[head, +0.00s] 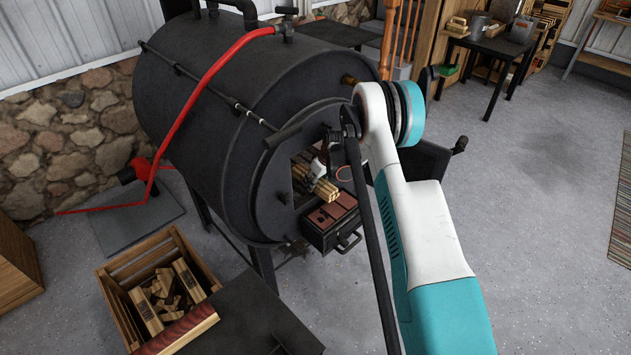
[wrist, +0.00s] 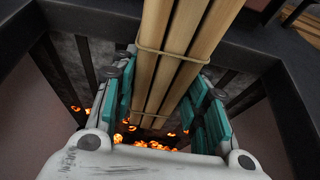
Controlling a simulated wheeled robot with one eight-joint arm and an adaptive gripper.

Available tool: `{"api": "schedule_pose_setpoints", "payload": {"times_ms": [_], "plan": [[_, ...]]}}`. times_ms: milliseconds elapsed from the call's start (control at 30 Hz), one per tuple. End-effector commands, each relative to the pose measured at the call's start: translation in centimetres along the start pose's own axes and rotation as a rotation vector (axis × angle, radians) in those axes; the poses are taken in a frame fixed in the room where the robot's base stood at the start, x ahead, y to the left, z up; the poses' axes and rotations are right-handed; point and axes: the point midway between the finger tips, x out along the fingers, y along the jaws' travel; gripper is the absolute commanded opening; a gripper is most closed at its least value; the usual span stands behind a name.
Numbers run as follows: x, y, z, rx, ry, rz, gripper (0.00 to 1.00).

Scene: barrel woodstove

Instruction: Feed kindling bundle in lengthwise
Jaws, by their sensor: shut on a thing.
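The kindling bundle (head: 322,189) is several pale square sticks tied with a thin band. It lies at the mouth of the black barrel woodstove (head: 190,75), with its near ends towards the front. In the wrist view the bundle (wrist: 178,50) runs up and down the picture between the teal pads of my gripper (wrist: 163,85), which is shut on it. In the head view my gripper (head: 318,168) is small and partly hidden at the opening. Orange embers (wrist: 150,143) glow below the bundle among dark bars.
A dark box with a reddish top (head: 333,218) juts out below the opening. A wooden crate of split wood (head: 115,290) stands at lower left. A red hose (head: 200,90) crosses the barrel. A dark side table (head: 490,45) stands at the back right.

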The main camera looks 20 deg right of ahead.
Motion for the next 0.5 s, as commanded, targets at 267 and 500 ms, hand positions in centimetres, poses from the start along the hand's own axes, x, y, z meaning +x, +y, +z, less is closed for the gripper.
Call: {"api": "schedule_pose_setpoints", "payload": {"times_ms": [267, 500], "plan": [[0.15, 0.0, 0.07, 0.0, 0.0, 0.0, 0.0], [0.63, 0.0, 0.27, 0.0, 0.0, 0.0, 0.0]]}}
